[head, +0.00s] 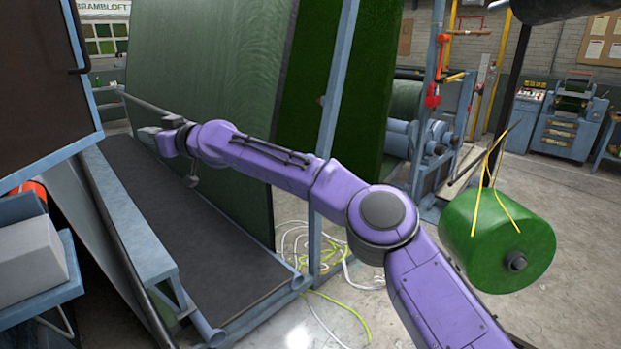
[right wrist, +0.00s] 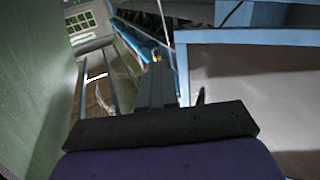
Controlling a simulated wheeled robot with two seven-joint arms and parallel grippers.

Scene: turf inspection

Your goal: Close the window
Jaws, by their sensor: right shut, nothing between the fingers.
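A large dark pane in a pale blue frame, which looks like the window (head: 40,95), fills the upper left of the head view. It is tilted, with a black bar handle (head: 82,42) at its right edge. How far it is open I cannot tell. What looks like its blue frame (right wrist: 250,36) crosses the upper right of the right wrist view. My right gripper (head: 150,132) is at the end of the purple arm, right of and below the pane, apart from it. In the right wrist view my right gripper (right wrist: 157,75) is shut and empty. My left gripper is out of view.
A dark belt bed (head: 190,225) runs under my right arm, beside a tall green turf panel (head: 200,60). A blue post (head: 335,130) stands behind the arm. A green roll (head: 490,245) hangs at right. Loose hoses (head: 335,255) lie on the floor.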

